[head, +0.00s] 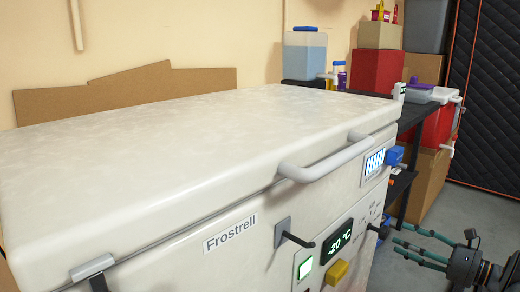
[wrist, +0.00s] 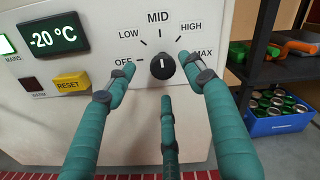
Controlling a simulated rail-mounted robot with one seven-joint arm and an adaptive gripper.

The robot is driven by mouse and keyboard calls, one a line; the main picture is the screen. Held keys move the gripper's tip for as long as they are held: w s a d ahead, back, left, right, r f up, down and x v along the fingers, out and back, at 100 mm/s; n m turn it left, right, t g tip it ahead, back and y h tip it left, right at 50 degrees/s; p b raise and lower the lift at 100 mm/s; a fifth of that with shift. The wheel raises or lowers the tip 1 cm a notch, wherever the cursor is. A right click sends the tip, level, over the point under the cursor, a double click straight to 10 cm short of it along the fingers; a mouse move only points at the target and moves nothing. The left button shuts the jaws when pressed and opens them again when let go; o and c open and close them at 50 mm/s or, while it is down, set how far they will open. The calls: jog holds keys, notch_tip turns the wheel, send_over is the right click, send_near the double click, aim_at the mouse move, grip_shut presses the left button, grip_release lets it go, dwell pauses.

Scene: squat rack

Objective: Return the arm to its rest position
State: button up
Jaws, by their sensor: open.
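My gripper (head: 408,243) is at the lower right of the head view, just right of the white chest freezer (head: 225,265). Its three teal fingers are spread and hold nothing. In the wrist view my gripper (wrist: 157,74) points at the freezer front, with fingertips left of, right of and below the black dial knob (wrist: 162,66). The knob's white mark points up to MID. In the head view a gap shows between the fingertips and the knob (head: 379,229). The freezer lid (head: 190,125) is down.
The front panel has a -20 °C display (wrist: 54,37), a yellow RESET button (wrist: 72,84) and a lit green MAINS switch (head: 305,268). A dark shelf (wrist: 268,75) with a blue crate of cans (wrist: 282,124) stands to the right. Grey floor (head: 475,215) is open at right.

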aim_at(388, 232)
jog(key=x, duration=0.6)
jog(key=shift+w+a, duration=0.2)
jog(key=shift+w, duration=0.1)
jog(key=m+p, duration=0.1)
jog(key=m, duration=0.2)
jog(key=shift+d+r+p, duration=0.1)
jog(key=shift+r+p, duration=0.05)
jog(key=shift+p, duration=0.25)
jog(key=m, duration=0.5)
jog(key=shift+p, duration=0.3)
jog(key=s+d+m+p, duration=0.1)
jog(key=s+d+p, duration=0.4)
jog(key=s+d, duration=0.2)
jog(key=s+f+n+g+h, duration=0.2)
jog(key=s+f+g, duration=0.1)
jog(key=f, duration=0.5)
jog(key=s+f+n+g+h, duration=0.2)
jog(key=s+f, duration=0.3)
jog(key=f, duration=0.4)
jog(key=shift+d+f+n+g+b, duration=0.2)
jog(key=shift+f+n+g+b, duration=0.15)
jog(key=shift+g, duration=0.15)
jog(key=shift+s+r, duration=0.1)
jog(key=shift+r, duration=0.05)
